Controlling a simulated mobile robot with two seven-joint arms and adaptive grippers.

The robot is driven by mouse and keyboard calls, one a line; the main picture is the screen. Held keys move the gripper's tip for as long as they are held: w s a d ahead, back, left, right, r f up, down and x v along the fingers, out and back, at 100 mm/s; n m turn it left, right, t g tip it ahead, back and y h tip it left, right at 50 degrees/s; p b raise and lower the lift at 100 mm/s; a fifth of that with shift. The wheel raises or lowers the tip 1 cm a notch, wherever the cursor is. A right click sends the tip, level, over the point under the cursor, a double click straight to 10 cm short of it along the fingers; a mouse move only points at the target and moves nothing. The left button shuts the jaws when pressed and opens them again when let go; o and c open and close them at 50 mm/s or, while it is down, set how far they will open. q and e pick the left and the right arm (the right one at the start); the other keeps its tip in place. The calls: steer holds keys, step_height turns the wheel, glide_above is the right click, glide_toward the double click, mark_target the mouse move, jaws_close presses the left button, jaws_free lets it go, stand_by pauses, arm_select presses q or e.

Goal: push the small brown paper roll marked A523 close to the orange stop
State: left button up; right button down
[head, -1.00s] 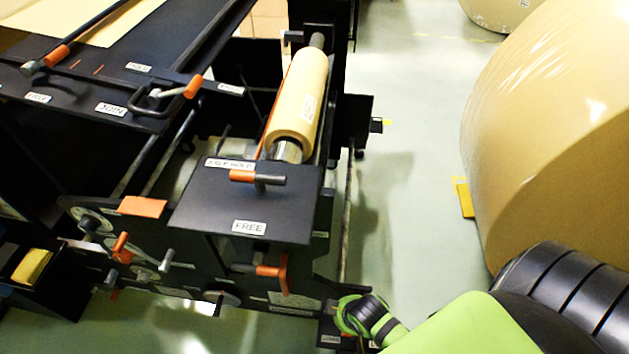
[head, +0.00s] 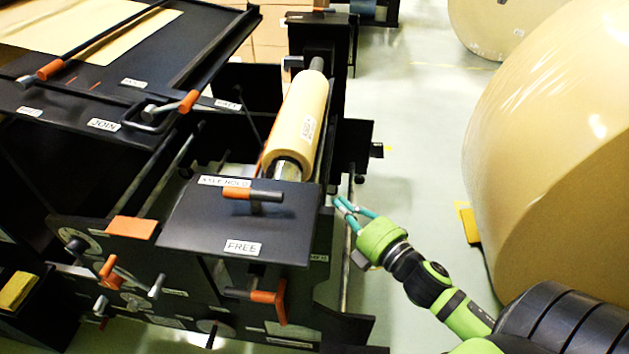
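The small brown paper roll (head: 298,118) sits on a metal axle in the black machine, with a white label on its side too small to read. The axle shows bare at both ends of the roll. An orange strip runs along the roll's left side; I cannot tell whether it is the orange stop. My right gripper (head: 342,206) is to the right of the black plate marked FREE, below and right of the roll's near end and apart from it. Its teal fingers appear spread with nothing between them. My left gripper is not in view.
The black plate (head: 215,225) with an orange-and-grey handle (head: 253,194) stands in front of the roll's near end. A huge brown paper roll (head: 560,130) stands at the right, with a yellow wedge (head: 468,222) beside it. Pale floor (head: 415,120) lies clear between.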

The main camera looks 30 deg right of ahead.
glide_toward(314, 158)
steer(key=w+a, duration=0.2)
steer(key=a, duration=0.1)
steer(key=w+a, duration=0.1)
steer(key=shift+w+a+f, duration=0.2)
steer(key=shift+w+a, duration=0.1)
steer(key=w+d, duration=0.1)
steer(key=w, duration=0.1)
steer(key=w+d, duration=0.2)
steer(key=shift+w+d+r, duration=0.15)
steer(key=shift+w+d, duration=0.1)
steer(key=shift+d, duration=0.05)
steer(key=shift+w+d, duration=0.15)
steer(key=shift+f, duration=0.25)
